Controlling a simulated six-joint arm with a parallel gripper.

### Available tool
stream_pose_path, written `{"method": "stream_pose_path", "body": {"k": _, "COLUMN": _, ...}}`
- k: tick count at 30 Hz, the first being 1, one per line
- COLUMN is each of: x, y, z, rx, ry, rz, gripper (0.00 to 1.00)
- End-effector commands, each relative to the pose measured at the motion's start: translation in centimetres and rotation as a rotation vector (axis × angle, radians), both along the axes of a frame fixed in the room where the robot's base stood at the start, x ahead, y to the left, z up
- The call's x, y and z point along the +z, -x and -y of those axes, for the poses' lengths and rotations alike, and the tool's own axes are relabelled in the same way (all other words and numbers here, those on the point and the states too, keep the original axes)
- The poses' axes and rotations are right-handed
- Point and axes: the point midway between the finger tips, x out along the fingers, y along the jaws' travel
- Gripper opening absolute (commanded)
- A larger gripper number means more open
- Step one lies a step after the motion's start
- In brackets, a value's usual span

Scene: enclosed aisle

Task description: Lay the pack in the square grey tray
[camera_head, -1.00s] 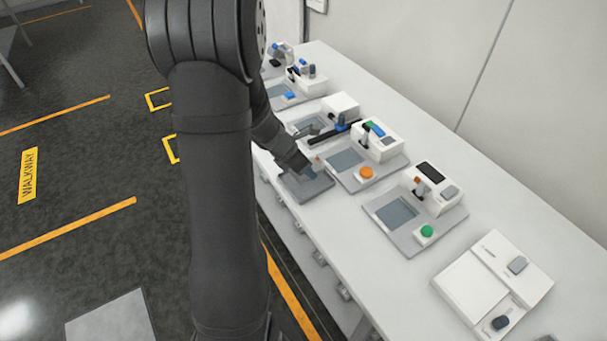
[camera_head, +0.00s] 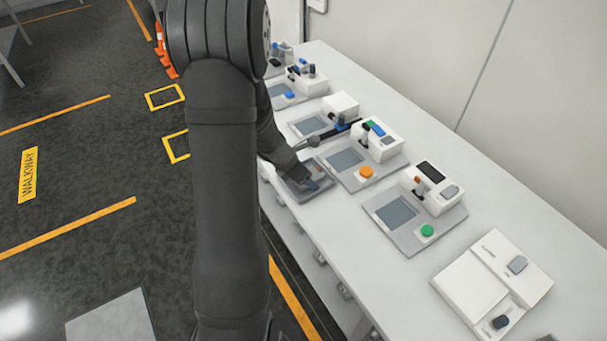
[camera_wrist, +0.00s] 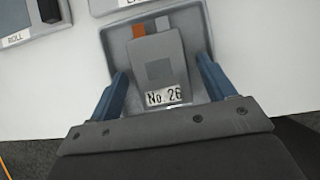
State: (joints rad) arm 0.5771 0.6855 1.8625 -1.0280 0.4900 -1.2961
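The pack (camera_wrist: 158,66) is a flat grey block with a darker square on top and a "No. 26" label at its near end. It lies within the square grey tray (camera_wrist: 107,52), whose rim shows around it in the wrist view. My gripper (camera_wrist: 163,66) is open over the tray, one blue finger on each side of the pack. A gap shows at the right finger; the left finger is close to the pack, and contact there is unclear. In the head view the tray (camera_head: 295,192) is at the bench's front edge, partly covered by my gripper (camera_head: 311,183).
Beside the tray stands a white station with an orange button (camera_head: 366,173). A station with a green button (camera_head: 427,231) is nearer, and a white box (camera_head: 492,283) is at the bench's near end. Other stations stand farther back. A dark block (camera_wrist: 49,10) shows upper left in the wrist view.

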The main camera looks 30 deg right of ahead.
Motion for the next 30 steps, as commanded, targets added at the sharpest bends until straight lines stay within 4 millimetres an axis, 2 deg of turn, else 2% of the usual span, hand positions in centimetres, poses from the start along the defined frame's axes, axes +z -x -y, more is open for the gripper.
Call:
{"method": "stream_pose_path", "body": {"k": 8, "x": 0.8, "y": 0.0, "z": -0.2, "rx": 0.000, "ry": 0.002, "rz": 0.002, "gripper": 0.76}}
{"method": "stream_pose_path", "body": {"k": 24, "x": 8.5, "y": 0.2, "z": -4.7, "rx": 0.001, "ry": 0.001, "rz": 0.003, "gripper": 0.76}}
{"method": "stream_pose_path", "body": {"k": 30, "x": 10.3, "y": 0.2, "z": -5.7, "rx": 0.001, "ry": 0.001, "rz": 0.002, "gripper": 0.76}}
